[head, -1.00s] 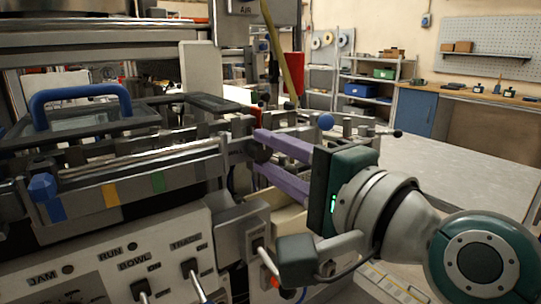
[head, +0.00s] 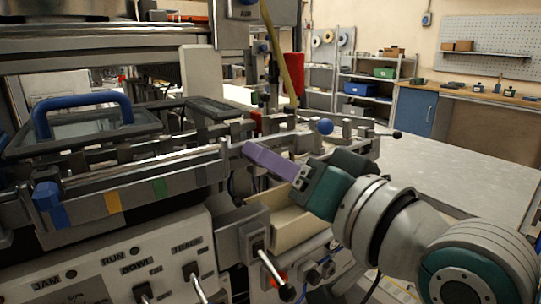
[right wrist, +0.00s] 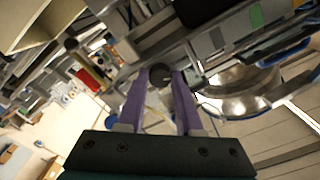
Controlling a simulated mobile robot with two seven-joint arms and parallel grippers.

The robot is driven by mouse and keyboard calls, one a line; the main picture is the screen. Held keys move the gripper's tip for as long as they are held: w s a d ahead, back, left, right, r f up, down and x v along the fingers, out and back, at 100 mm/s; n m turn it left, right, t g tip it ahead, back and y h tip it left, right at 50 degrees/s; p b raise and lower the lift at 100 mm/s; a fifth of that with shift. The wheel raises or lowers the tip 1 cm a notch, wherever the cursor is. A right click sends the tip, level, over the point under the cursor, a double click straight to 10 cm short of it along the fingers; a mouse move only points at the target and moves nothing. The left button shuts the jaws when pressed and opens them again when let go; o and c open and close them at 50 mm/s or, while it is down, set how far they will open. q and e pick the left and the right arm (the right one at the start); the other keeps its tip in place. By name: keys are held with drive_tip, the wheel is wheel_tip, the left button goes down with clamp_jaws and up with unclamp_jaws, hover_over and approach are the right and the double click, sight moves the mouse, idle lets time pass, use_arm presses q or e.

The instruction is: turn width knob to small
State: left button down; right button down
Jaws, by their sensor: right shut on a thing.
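My right gripper (head: 248,150) reaches in from the right at the end of the machine's metal rail. Its purple fingers are shut on a small dark round knob (right wrist: 160,74), which shows between the fingertips in the right wrist view (right wrist: 162,76). In the head view the fingers are nearly edge-on and cover the knob, so I cannot read its setting. I see no width label. My left gripper is not in view.
A machine panel (head: 110,265) with labelled switches fills the lower left. A lever with a black end (head: 275,272) sticks out below the gripper. A grey tabletop (head: 450,175) is clear at the right.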

drive_tip(key=n+p, duration=0.1)
drive_tip(key=n, duration=0.4)
idle(0.5)
drive_tip(key=c, duration=0.6)
unclamp_jaws()
drive_tip(key=shift+s+d, duration=0.1)
drive_tip(key=v, duration=0.9)
drive_tip(key=shift+s+d, duration=0.2)
drive_tip(key=shift+s, duration=0.05)
